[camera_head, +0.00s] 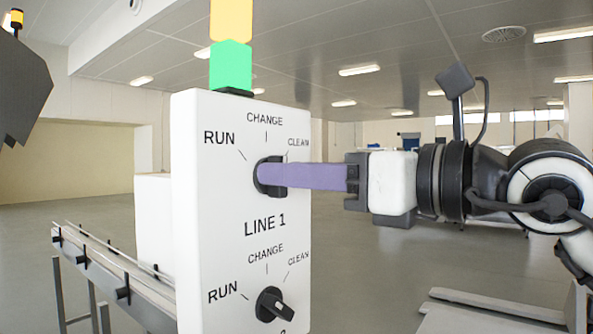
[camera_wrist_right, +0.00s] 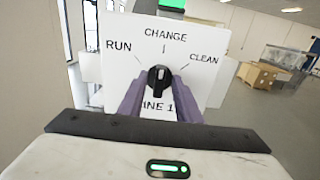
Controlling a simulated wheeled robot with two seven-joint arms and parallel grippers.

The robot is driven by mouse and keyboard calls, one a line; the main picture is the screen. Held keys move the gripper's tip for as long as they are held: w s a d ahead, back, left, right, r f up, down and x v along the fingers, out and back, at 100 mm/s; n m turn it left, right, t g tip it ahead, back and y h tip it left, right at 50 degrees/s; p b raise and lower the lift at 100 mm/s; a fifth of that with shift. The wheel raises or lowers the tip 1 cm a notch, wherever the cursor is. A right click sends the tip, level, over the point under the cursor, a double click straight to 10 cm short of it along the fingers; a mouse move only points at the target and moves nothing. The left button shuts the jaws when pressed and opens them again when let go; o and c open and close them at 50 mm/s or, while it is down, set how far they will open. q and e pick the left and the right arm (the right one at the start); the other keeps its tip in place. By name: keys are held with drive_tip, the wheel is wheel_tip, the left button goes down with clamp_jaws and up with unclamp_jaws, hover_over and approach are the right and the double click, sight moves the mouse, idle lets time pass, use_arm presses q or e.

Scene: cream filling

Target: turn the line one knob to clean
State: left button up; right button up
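The white control panel (camera_head: 213,270) carries an upper knob (camera_head: 262,176) above the words LINE 1, with RUN, CHANGE and CLEAN marked around it. The right wrist view shows this black knob (camera_wrist_right: 158,80), its light pointer line roughly upright, towards CHANGE. My right gripper (camera_head: 287,175) reaches in from the right. Its purple fingers are at the knob and hide part of it in the head view. In the right wrist view the right gripper (camera_wrist_right: 160,84) has a finger on each side of the knob, with space between them. Contact is unclear. My left gripper is not in view.
A second black knob (camera_head: 272,306) with the same markings sits lower on the panel. A green and yellow signal light (camera_head: 231,66) stands on top. A conveyor (camera_head: 110,270) runs at the left. Cardboard boxes (camera_wrist_right: 248,76) stand at the right in the wrist view.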

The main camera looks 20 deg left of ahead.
clamp_jaws()
drive_tip(key=m+b, duration=0.8)
drive_tip(key=shift+w+f+m, duration=0.1)
drive_tip(key=shift+w+m, duration=0.05)
drive_tip(key=shift+m, duration=0.25)
drive_tip(key=shift+d, duration=0.1)
idle(0.5)
drive_tip(key=shift+o, duration=0.4)
unclamp_jaws()
